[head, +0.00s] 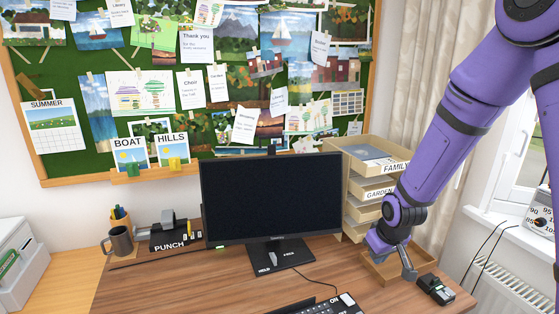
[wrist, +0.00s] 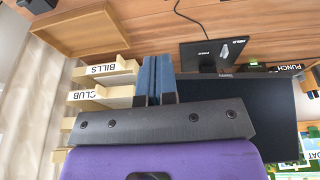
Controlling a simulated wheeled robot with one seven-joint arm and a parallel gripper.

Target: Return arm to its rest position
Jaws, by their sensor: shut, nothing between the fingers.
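My purple arm comes down from the upper right in the head view. My gripper (head: 410,276) points down over the right side of the desk, near the front of the stacked trays. In the wrist view its two blue fingers (wrist: 154,58) are pressed together with nothing between them. In the head view, a shallow wooden tray (head: 374,272) lies on the desk behind and below the gripper, partly hidden by it. Whether the fingertips touch the tray cannot be told.
A wooden letter-tray stack (head: 352,213) stands close beside the arm. A black monitor (head: 270,200) is to its left. A small dark device (head: 436,289) lies right of the gripper. A window sill (head: 510,240) and radiator (head: 505,290) are at right. The desk's left front (head: 150,290) is clear.

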